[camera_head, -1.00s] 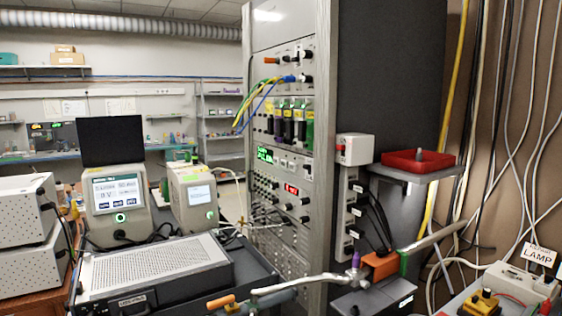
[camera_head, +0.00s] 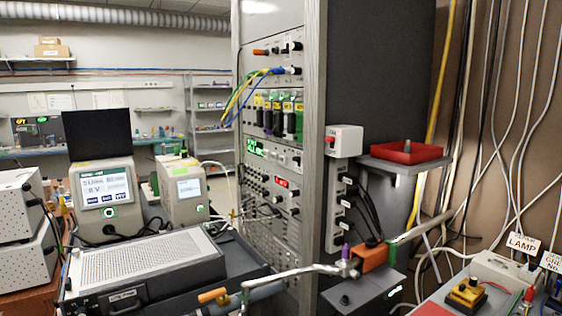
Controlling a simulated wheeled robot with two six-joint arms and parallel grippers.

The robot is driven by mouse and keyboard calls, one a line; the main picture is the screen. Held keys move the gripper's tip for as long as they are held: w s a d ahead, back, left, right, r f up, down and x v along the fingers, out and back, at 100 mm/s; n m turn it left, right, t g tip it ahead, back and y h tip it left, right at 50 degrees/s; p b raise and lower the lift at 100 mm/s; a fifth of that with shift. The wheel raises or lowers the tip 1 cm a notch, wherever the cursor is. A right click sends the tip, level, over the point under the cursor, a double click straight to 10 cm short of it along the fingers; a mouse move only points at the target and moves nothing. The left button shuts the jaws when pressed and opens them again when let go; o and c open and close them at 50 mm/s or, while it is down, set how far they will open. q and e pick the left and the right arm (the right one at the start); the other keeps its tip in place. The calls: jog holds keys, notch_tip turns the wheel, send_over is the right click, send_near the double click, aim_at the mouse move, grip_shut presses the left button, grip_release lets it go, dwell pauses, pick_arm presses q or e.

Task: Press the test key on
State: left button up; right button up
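Neither of my grippers is in view. I cannot tell for certain which control is the test key. A white box (camera_head: 345,141) with a small red switch on its left face is fixed to the side of the tall instrument rack (camera_head: 315,130). A yellow and black switch-like piece (camera_head: 466,295) sits at the lower right, on a grey surface with a red edge. The rack front carries several knobs, plugs and lit displays, including a red one (camera_head: 282,183) and a green one (camera_head: 254,147).
A red tray (camera_head: 407,153) stands on a small shelf beside the rack. An orange block (camera_head: 374,256) with metal pipes crosses the lower middle. A perforated metal instrument (camera_head: 140,262) fills the lower left. Cables hang at right, near a LAMP sign (camera_head: 523,243).

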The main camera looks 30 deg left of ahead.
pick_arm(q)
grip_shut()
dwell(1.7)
